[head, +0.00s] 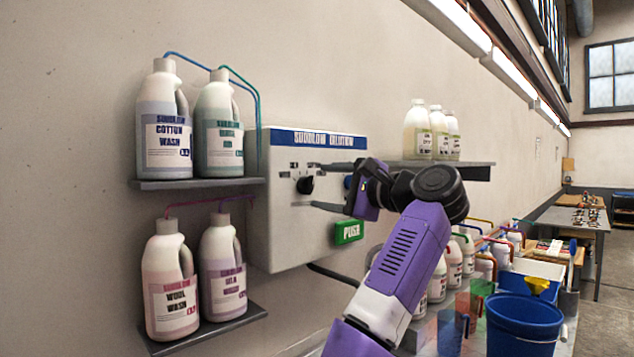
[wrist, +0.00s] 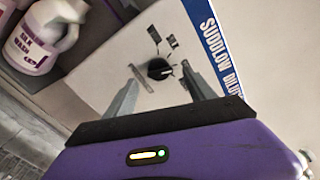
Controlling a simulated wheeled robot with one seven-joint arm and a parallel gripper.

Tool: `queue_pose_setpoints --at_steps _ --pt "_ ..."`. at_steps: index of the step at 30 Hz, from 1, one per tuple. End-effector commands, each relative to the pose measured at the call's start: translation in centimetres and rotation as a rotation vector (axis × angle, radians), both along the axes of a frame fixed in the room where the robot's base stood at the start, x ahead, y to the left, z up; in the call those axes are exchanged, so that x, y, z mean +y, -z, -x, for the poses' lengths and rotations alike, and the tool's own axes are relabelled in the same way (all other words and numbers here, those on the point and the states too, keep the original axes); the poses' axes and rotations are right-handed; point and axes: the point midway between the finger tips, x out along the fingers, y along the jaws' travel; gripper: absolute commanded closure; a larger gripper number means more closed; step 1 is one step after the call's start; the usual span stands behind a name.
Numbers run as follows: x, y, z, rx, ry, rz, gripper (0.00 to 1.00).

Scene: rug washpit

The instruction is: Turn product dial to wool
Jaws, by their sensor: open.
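The product dial (head: 305,185) is a small black round knob on the front of a pale dispenser box (head: 285,228) on the wall. In the wrist view the dial (wrist: 160,69) shows a pale pointer line, and small dark labels stand around it. The labels are too small to read with certainty, so I cannot tell which product is set. My gripper (head: 318,186) faces the box from the right, with its two grey fingers apart. In the wrist view the open fingers (wrist: 158,73) lie on either side of the dial, with no clear contact.
A green PUSH button (head: 348,232) sits below right of the dial. Shelves left of the box hold white jugs, including Cotton Wash (head: 168,135) and Wool Wash (head: 172,290), with thin tubes. Another shelf (head: 450,170) with bottles is behind my arm. A blue bucket (head: 524,325) stands lower right.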

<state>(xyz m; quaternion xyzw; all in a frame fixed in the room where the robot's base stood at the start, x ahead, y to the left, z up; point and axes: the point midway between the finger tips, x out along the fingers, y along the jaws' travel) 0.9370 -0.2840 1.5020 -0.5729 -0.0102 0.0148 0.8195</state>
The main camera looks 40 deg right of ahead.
Motion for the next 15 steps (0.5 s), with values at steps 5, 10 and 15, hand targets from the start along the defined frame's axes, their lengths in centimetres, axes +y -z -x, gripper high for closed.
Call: queue_pose_setpoints --at_steps 5,10,15 --pt "0.1 -0.1 -2.3 0.002 -0.001 -0.001 0.36" --pt "0.1 0.0 -3.1 0.001 0.002 0.001 0.36" --pt "0.1 0.1 -3.1 0.0 0.002 0.001 0.36"
